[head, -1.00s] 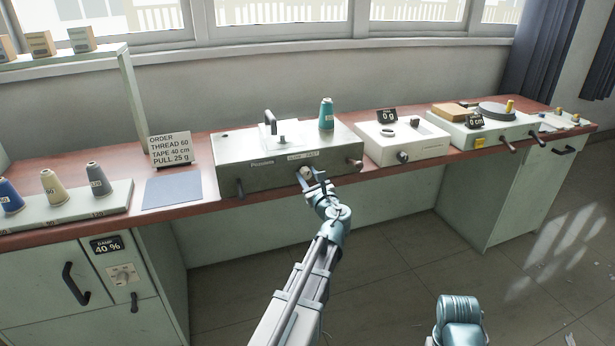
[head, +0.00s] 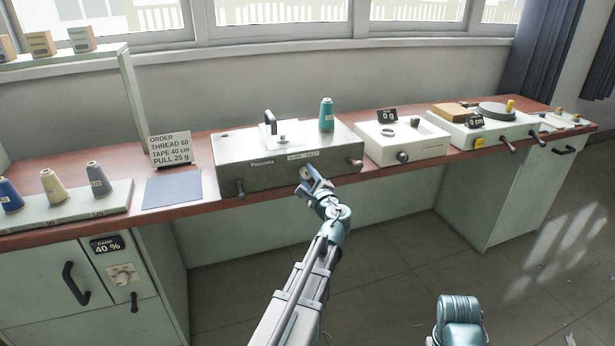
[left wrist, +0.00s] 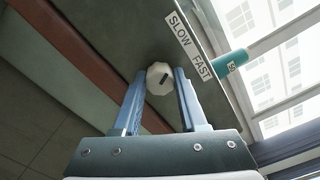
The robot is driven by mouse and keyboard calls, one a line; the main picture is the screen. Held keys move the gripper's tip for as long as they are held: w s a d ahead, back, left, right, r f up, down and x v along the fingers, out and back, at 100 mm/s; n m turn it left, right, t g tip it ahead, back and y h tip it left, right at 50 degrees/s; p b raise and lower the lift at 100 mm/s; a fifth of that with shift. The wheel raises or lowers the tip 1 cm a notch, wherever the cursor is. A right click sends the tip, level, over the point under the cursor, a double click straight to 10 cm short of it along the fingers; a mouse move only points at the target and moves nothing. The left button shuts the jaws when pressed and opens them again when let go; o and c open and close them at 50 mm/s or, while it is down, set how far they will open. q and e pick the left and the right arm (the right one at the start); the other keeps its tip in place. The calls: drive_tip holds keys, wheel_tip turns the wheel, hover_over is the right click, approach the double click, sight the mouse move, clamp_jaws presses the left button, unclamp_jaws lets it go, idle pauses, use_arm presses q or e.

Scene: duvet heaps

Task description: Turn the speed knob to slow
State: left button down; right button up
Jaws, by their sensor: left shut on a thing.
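The pale, many-sided speed knob (left wrist: 159,77) sits on the front of the grey-green machine (head: 235,158), below a white SLOW FAST label (left wrist: 190,46). A short dark mark shows on the knob's face; I cannot tell exactly which word it points to. My left gripper (left wrist: 160,88) is shut on the knob, one blue finger on each side. In the head view, my left gripper (head: 309,178) reaches the machine's front and partly hides the knob (head: 305,171). My right gripper is out of view; only part of my right arm shows at the bottom.
A teal thread spool (head: 326,115) stands on the machine. A white device (head: 430,142) with its own knob is to the right, and a blue-grey mat (head: 172,190) and order sign (head: 170,149) to the left. Several spools stand farther left. Open floor lies in front of the bench.

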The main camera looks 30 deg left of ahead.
use_arm(q)
drive_tip(key=shift+n, duration=0.5)
drive_tip(key=shift+c, duration=2.2)
unclamp_jaws()
drive_tip(key=shift+s, duration=0.1)
drive_tip(key=v, duration=1.3)
drive_tip(key=shift+d, duration=0.35)
drive_tip(key=shift+s, duration=0.15)
